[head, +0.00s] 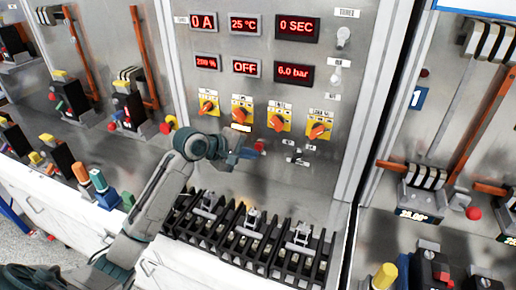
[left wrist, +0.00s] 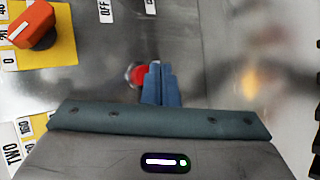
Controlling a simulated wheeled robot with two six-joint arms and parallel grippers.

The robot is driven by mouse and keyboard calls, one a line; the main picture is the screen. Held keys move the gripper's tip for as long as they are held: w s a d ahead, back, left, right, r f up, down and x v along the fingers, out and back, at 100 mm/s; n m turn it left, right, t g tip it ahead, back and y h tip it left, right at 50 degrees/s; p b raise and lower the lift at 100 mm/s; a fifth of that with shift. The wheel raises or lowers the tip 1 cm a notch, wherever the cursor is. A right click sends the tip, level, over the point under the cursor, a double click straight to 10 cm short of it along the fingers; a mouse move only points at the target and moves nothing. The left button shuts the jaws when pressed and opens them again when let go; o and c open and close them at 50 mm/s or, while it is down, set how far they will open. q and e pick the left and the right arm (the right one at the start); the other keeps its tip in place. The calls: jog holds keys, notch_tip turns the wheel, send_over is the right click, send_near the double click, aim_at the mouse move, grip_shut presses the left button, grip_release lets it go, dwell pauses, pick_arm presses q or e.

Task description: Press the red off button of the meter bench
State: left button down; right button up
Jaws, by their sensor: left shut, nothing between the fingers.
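The meter bench (head: 215,100) is a tall grey metal panel with red displays and orange knobs. Its red off button (head: 260,146) sits low on the panel, below the orange knobs. My left gripper (head: 246,153) is shut and empty, just left of the button in the head view. In the left wrist view the red button (left wrist: 137,74) shows beside the blue fingertips (left wrist: 157,70), which partly cover it. I cannot tell whether they touch. An "OFF" label (left wrist: 104,10) is near the button. My right gripper is not in view.
Orange knobs (head: 276,121) on yellow plates stick out just above the gripper. A row of black breaker holders (head: 250,240) stands on the ledge below. Colored plugs (head: 98,180) stand at left. Bare panel lies below the button.

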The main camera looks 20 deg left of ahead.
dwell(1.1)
pick_arm(q)
jog(key=shift+w+p, duration=0.4)
jog(key=shift+p, duration=0.2)
jog(key=shift+w+p, duration=0.4)
jog(key=shift+w, duration=0.1)
dwell(0.5)
jog(key=shift+s+p, duration=0.75)
jog(key=shift+s, duration=0.2)
